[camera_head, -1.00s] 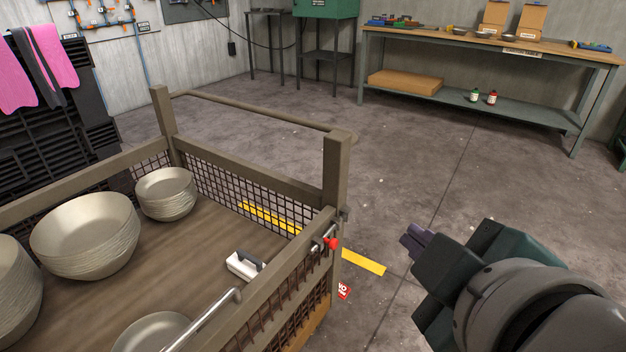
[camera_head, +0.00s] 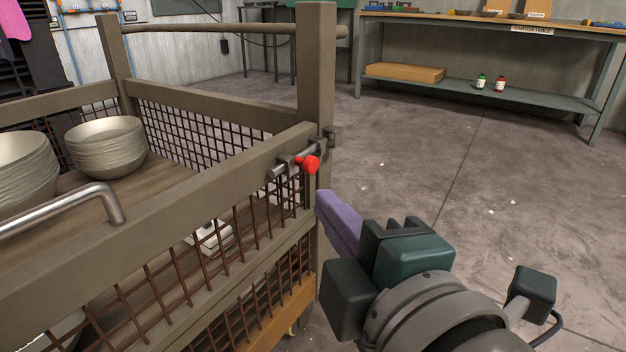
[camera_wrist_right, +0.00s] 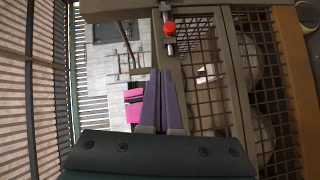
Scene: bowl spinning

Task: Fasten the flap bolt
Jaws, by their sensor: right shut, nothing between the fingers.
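The flap bolt (camera_head: 290,161) is a grey metal rod with a red knob (camera_head: 311,164), mounted at the right end of the cart flap's top rail (camera_head: 180,190). A metal catch (camera_head: 331,138) sits on the corner post (camera_head: 317,75). In the right wrist view the red knob (camera_wrist_right: 170,27) shows just beyond my fingertips. My right gripper (camera_head: 322,199) has purple fingers, shut and empty, just below and right of the knob and apart from it. Its fingers also show in the wrist view (camera_wrist_right: 159,75). Whether the rod's end sits in the catch is unclear. My left gripper is not in view.
Stacked bowls (camera_head: 105,147) stand inside the mesh-sided cart. A bent metal handle (camera_head: 75,205) rises by the flap rail. A white object (camera_head: 210,236) shows behind the mesh. The floor on the right is clear up to a workbench (camera_head: 490,25).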

